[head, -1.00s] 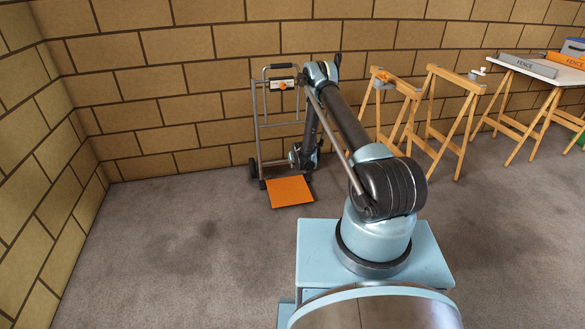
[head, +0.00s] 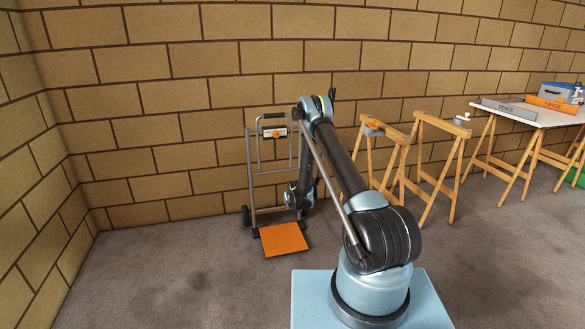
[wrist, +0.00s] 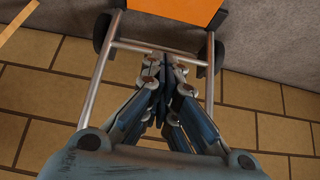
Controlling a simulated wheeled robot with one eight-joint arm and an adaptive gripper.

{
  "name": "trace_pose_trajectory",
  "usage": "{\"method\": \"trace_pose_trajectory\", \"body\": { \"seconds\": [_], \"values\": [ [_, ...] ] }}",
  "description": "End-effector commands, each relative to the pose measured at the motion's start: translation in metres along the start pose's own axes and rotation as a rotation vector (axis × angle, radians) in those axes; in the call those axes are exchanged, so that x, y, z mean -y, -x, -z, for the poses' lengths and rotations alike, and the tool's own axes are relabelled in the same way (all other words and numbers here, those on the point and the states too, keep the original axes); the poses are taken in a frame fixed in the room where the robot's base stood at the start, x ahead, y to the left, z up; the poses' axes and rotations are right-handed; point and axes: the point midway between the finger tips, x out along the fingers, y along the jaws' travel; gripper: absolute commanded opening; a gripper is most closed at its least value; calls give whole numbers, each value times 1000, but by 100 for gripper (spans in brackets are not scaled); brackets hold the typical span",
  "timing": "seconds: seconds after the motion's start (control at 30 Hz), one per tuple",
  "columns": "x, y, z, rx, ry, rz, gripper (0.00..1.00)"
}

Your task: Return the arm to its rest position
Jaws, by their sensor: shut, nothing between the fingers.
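My arm rises from its pale blue mount, bends at a high elbow, and its forearm hangs down in front of the hand truck (head: 252,180) in the head view. In the wrist view my gripper (wrist: 168,60) is shut, its fingers together with nothing between them. Beyond the fingers the wrist view shows the hand truck's metal frame (wrist: 98,85), wheels and orange plate (wrist: 180,8). In the head view the gripper's fingertips are too small to make out, and I cannot tell whether they touch the truck.
A brick wall (head: 180,100) stands behind the truck. Two wooden trestles (head: 430,165) stand to the right of my arm. Farther right, a white-topped table (head: 515,113) holds grey and orange fence pieces and a blue-grey box. Carpet (head: 160,280) at the left front is clear.

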Motion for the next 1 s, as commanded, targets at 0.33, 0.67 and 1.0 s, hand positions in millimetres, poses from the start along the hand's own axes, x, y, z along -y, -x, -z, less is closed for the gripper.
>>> {"method": "trace_pose_trajectory", "body": {
  "seconds": [0.33,0.67,1.0],
  "values": [
    [-26,94,57,48,-23,-18,0],
    [-46,190,88,94,-43,-33,0],
    [-62,292,98,141,-64,-47,0]
  ]
}}
